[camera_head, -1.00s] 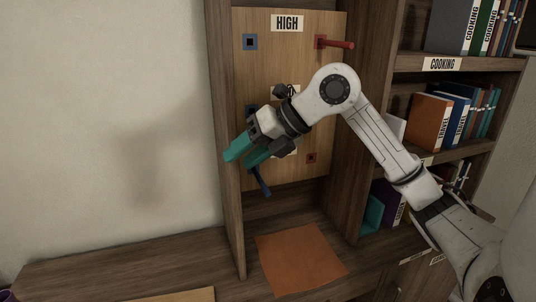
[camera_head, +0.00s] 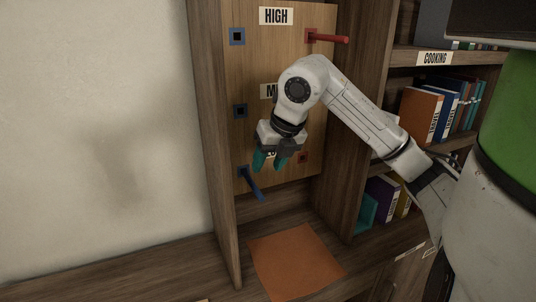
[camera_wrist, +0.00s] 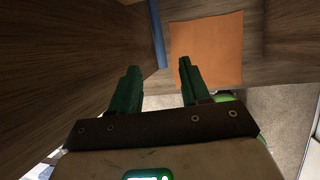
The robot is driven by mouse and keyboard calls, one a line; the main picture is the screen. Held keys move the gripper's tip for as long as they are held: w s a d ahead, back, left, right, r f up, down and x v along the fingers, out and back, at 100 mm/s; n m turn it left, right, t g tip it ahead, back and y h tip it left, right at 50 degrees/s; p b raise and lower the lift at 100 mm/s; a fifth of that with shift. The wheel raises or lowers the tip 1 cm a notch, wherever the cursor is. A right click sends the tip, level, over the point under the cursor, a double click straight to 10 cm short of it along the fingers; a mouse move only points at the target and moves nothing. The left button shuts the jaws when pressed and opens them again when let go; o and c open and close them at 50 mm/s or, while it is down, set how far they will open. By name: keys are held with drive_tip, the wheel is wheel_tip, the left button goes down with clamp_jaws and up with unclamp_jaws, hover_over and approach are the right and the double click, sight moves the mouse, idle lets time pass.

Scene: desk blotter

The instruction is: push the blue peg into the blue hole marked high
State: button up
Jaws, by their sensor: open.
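The blue peg (camera_head: 253,186) sticks out of the low blue-rimmed hole at the lower left of the wooden board (camera_head: 265,65), slanting down in the head view. It also shows in the wrist view as a blue bar (camera_wrist: 158,38) beyond my fingertips. The blue hole marked high (camera_head: 237,36) is at the board's upper left, left of the HIGH label (camera_head: 276,16), and looks empty. My gripper (camera_head: 270,163) is open and empty, its teal fingers pointing down, above and slightly right of the peg. In the wrist view the fingers (camera_wrist: 157,80) are apart, with nothing between them.
A red peg (camera_head: 328,38) juts from the upper right hole. Another blue hole (camera_head: 240,111) is at mid height on the left. An orange mat (camera_head: 295,262) lies on the shelf below. Wooden side panels flank the board, and bookshelves stand to the right.

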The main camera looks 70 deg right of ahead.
sight(257, 188)
drive_tip(key=x, duration=0.8)
drive_tip(key=shift+w+f+p, duration=0.25)
drive_tip(key=shift+f+p, duration=0.1)
clamp_jaws()
